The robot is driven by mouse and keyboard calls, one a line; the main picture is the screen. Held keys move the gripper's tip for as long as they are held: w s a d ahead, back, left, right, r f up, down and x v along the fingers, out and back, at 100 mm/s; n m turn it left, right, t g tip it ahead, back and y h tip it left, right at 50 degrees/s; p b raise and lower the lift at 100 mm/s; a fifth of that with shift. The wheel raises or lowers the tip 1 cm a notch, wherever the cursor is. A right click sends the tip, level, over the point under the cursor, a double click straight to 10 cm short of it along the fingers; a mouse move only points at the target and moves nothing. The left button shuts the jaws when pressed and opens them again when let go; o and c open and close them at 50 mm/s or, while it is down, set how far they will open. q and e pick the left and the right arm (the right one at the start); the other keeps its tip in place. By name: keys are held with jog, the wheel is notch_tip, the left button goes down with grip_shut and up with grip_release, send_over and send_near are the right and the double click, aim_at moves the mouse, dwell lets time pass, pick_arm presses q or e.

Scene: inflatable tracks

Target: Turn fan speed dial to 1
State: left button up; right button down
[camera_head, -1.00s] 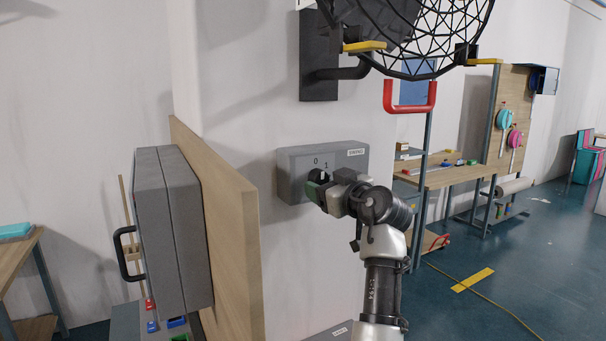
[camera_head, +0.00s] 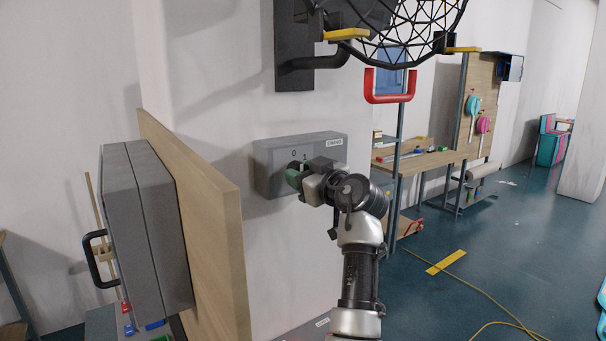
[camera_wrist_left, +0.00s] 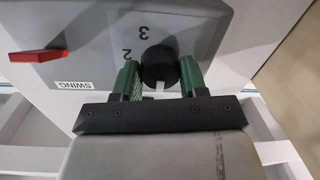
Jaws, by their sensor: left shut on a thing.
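A grey control box (camera_head: 270,172) is fixed to the white wall, with the numbers 0 and 1 on its face. My left gripper (camera_head: 298,179) is at the front of this box. In the left wrist view, its two green fingers are shut on the round black dial (camera_wrist_left: 158,66), one on each side. The numbers 2 and 3 show beside the dial. A red switch (camera_wrist_left: 38,55) and a SWING label (camera_wrist_left: 73,86) are on the same face. In the head view the gripper hides the dial, so its exact setting is unclear. My right gripper is not in view.
A black fan cage (camera_head: 400,30) on a wall bracket is above the box. A wooden panel (camera_head: 205,235) with a grey case (camera_head: 150,230) stands out at left. A wooden workbench (camera_head: 425,160) is farther right. The blue floor at right is mostly clear.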

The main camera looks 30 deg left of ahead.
pick_arm(q)
jog(key=shift+r+m+t+b, duration=0.15)
jog(key=shift+m+b, duration=0.5)
jog(key=shift+m, duration=1.85)
jog(key=shift+m+t+b, duration=0.15)
jog(key=shift+m+b, duration=0.45)
jog(key=shift+m, duration=1.9)
jog(key=o, duration=0.9)
jog(key=shift+a, duration=0.15)
